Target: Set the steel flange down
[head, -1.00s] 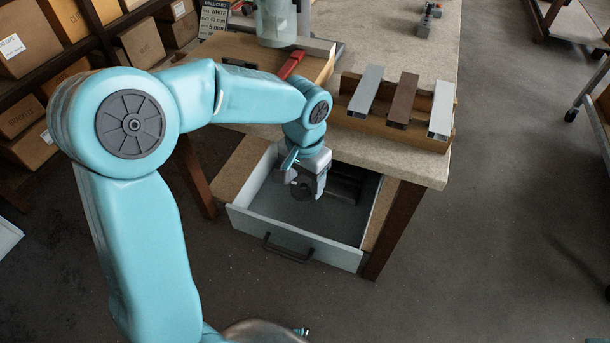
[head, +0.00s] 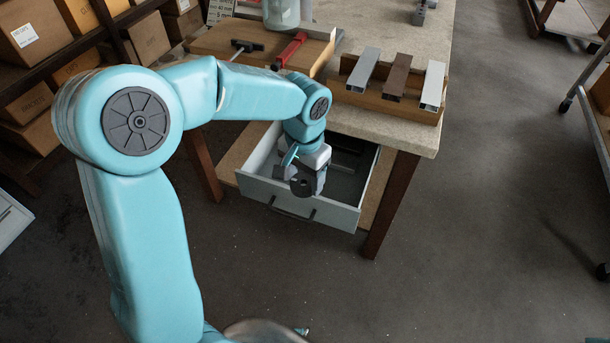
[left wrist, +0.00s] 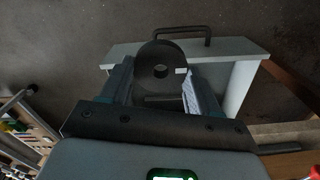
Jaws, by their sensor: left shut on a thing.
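The steel flange is a dark grey disc with a round central hole. My left gripper (head: 304,178) is shut on the flange (head: 303,187), with a finger on each side of it. In the left wrist view the flange (left wrist: 159,50) stands between the fingers (left wrist: 160,88) and overlaps the drawer's front panel. The open light-grey drawer (head: 335,214) is below the bench top, and the gripper appears above its front part. The clearance between flange and drawer cannot be told. My right gripper is not in view.
The bench top (head: 385,132) overhangs the drawer's back. A wooden rack (head: 388,107) holding three profiles stands near its edge. A red-handled tool (head: 290,50) lies on a wooden board. The drawer handle (head: 291,213) sticks out in front. The visible drawer floor is mostly bare; open floor lies right.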

